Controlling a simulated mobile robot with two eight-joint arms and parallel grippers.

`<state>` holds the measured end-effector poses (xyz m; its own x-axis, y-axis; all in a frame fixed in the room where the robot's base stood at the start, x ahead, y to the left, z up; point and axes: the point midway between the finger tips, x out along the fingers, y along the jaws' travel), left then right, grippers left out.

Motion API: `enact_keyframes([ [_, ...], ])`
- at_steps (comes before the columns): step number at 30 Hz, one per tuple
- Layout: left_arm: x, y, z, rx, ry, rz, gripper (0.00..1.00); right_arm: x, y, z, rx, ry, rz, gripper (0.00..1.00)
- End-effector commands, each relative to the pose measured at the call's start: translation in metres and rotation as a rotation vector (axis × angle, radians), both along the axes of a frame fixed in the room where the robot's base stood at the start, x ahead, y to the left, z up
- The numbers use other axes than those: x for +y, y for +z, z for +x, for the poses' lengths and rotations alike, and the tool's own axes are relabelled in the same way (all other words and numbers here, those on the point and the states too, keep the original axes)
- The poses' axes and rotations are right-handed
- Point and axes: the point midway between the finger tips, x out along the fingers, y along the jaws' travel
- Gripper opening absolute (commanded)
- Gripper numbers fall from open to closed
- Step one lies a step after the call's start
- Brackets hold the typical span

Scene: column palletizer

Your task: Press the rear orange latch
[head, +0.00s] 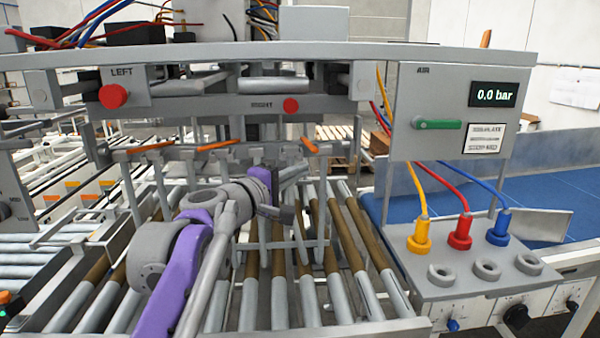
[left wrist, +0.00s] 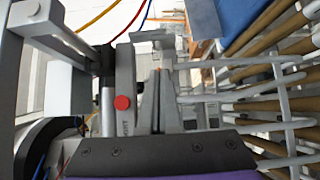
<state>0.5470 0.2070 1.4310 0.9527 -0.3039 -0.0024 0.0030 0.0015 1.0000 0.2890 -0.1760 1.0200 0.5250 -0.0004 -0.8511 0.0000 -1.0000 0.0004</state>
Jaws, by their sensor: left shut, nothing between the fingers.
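Three orange latches lie along the grey bar under the frame in the head view: a left one (head: 150,147), a middle one (head: 216,145) and a right one (head: 309,146). I cannot tell which is the rear one. My left gripper (head: 286,212) is below the bar, between the middle and right latches, over the rollers. In the left wrist view its fingers (left wrist: 160,82) are shut and empty, beside a grey plate with a red button (left wrist: 122,102). No latch shows clearly there. My right gripper is not in view.
The frame has a left red button (head: 113,96) and another red button (head: 291,105). An air panel (head: 420,142) with a green handle reads 0.0 bar. Yellow, red and blue hoses plug into a grey block (head: 460,282) at the right. Rollers (head: 350,245) and thin bars surround my gripper.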

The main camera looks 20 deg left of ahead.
Motion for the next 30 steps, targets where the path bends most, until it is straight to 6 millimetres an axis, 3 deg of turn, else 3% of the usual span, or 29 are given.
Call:
enact_keyframes([
  [6, -0.005, -0.006, -0.003, 0.008, -0.011, 0.021, 0.00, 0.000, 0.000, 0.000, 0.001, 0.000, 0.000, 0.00],
  [8, -0.014, -0.018, -0.008, 0.021, -0.035, 0.063, 0.00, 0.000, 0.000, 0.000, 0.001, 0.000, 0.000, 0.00],
  [10, -0.029, -0.042, -0.021, 0.049, -0.079, 0.152, 0.00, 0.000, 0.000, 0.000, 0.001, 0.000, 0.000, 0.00],
  [14, -0.065, -0.116, -0.060, 0.134, -0.202, 0.398, 0.00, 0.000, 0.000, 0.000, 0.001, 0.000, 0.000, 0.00],
  [15, -0.073, -0.143, -0.075, 0.164, -0.244, 0.484, 0.00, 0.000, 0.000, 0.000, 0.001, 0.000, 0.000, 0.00],
  [19, -0.086, -0.229, -0.127, 0.266, -0.366, 0.764, 0.00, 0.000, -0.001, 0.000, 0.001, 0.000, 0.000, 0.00],
  [24, -0.073, -0.330, -0.195, 0.403, -0.488, 1.124, 0.00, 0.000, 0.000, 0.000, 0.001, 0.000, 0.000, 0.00],
  [27, -0.057, -0.371, -0.226, 0.470, -0.529, 1.294, 0.00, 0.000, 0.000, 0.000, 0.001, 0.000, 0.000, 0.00],
  [30, -0.042, -0.397, -0.246, 0.517, -0.550, 1.412, 0.00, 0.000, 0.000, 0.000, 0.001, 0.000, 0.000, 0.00],
])
